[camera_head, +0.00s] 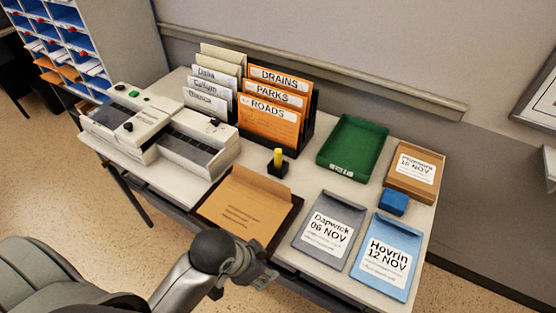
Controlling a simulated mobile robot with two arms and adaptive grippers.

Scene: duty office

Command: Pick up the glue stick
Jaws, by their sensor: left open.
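A small yellow upright stick, which looks to be the glue stick (278,156), stands in a small black holder (277,170) near the middle of the table. My left gripper (262,274) is open at the table's front edge, in front of the brown tray and well short of the glue stick. Its fingers are small and partly hidden behind its own wrist. My right gripper is not in view.
A brown envelope (242,202) in a dark tray lies between my left gripper and the holder. An orange file rack (270,122), green tray (352,147), blue block (393,202), several labelled folders and a grey machine (190,146) surround it.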

